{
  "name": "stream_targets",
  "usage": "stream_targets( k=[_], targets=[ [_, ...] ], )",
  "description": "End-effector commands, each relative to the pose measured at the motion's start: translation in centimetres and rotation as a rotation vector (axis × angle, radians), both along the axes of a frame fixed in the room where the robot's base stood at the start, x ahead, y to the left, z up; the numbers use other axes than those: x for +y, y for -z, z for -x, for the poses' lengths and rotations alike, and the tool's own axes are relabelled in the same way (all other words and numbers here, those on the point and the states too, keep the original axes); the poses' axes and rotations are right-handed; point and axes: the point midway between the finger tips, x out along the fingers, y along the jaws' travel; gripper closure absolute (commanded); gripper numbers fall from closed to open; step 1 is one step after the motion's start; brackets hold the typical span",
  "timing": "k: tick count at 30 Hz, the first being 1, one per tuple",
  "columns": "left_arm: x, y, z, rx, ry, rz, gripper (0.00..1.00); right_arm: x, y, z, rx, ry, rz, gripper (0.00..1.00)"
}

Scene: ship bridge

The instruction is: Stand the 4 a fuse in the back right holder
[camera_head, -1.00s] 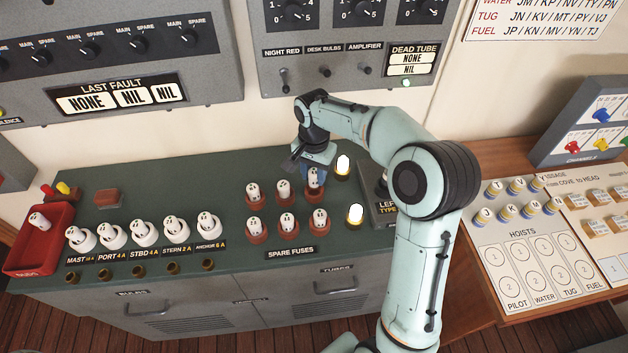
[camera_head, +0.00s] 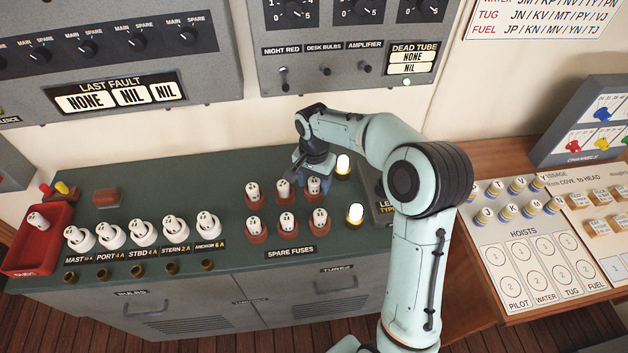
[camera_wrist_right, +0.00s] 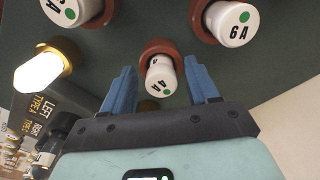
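The 4 A fuse (camera_head: 313,186), white with a green dot, stands in the back right spare-fuse holder. In the right wrist view the fuse (camera_wrist_right: 159,76) is upright in its red-brown holder (camera_wrist_right: 158,47), its "4" label upside down. My right gripper (camera_head: 312,184) is over that holder. In the wrist view its blue fingers (camera_wrist_right: 160,66) are open on either side of the fuse, with a visible gap on both sides. The arm and fingers partly hide the holder in the head view. My left gripper is not in view.
Other fuses stand close by in the spare holders, including a 6 A fuse (camera_wrist_right: 232,22) and a front right one (camera_head: 320,218). Lit bulbs (camera_head: 343,165) stand just to the right. White labelled sockets (camera_head: 143,233) and a red box (camera_head: 60,220) are at left.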

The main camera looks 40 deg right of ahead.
Motion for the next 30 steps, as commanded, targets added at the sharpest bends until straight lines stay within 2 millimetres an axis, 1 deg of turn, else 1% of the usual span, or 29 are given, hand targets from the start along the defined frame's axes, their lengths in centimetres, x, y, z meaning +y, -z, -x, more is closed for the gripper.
stream_targets(
  k=[5,8,11,18,21,25,30],
  targets=[
    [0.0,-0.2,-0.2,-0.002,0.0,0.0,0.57,0.0,-0.3,0.0,-0.001,0.0,0.0,0.41],
    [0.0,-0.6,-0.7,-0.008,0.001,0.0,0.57,0.0,-1.3,-0.1,-0.004,-0.001,0.0,0.41],
    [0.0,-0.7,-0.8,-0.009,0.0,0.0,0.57,0.0,-2.9,-0.2,-0.006,0.0,0.001,0.41],
    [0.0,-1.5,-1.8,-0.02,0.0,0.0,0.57,0.0,-8.3,-0.2,-0.007,-0.001,0.0,0.41],
    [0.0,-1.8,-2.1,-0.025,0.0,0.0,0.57,0.0,-10.2,-0.2,-0.006,0.0,0.0,0.41],
    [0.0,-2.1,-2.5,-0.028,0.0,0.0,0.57,0.0,-11.9,-0.1,-0.004,0.0,0.0,0.41],
    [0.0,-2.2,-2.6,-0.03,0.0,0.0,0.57,0.0,-12.8,-0.1,-0.001,-0.001,0.0,0.41]
  ],
)
